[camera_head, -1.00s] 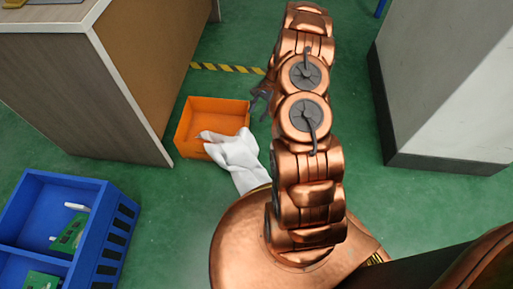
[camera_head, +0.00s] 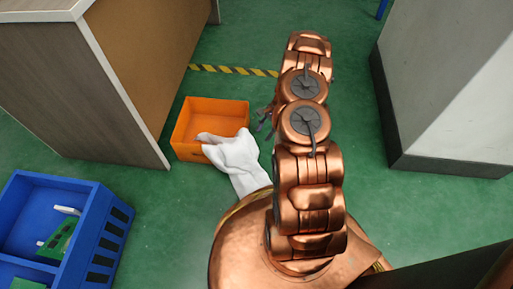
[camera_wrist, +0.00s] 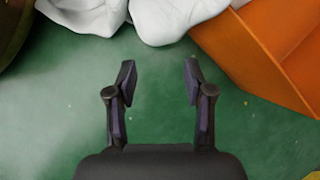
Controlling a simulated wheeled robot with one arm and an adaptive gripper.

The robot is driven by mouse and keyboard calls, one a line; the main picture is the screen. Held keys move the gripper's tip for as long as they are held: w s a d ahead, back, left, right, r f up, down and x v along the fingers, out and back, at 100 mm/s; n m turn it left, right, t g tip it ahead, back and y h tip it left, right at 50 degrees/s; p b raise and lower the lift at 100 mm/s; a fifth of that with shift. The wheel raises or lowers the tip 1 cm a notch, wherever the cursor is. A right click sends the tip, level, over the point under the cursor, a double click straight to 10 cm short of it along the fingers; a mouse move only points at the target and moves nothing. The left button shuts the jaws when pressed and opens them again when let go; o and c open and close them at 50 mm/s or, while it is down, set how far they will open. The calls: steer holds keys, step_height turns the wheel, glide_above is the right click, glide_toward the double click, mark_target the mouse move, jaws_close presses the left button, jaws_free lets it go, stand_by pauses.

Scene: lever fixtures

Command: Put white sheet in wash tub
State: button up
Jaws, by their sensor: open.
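The white sheet (camera_head: 236,160) is draped over the near right edge of an orange tub (camera_head: 186,124). Part of it lies inside the tub and part hangs outside toward my base, where my body hides its lower end. In the wrist view the sheet (camera_wrist: 165,16) is at the top and the orange tub (camera_wrist: 268,62) at the upper right. My gripper (camera_wrist: 158,77) is open and empty over the green floor, apart from the sheet. In the head view my gripper (camera_head: 265,118) shows only partly, just right of the tub, with my arm covering the rest.
A blue crate (camera_head: 103,250) with green boards (camera_head: 58,238) stands at the lower left. A wood-sided cabinet (camera_head: 110,100) is close behind the tub on the left. A grey block (camera_head: 450,100) stands at the right. Green floor is free between them.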

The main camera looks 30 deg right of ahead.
steer(key=shift+b+x, duration=0.95)
steer(key=shift+x, duration=2.45)
jaws_close()
jaws_free()
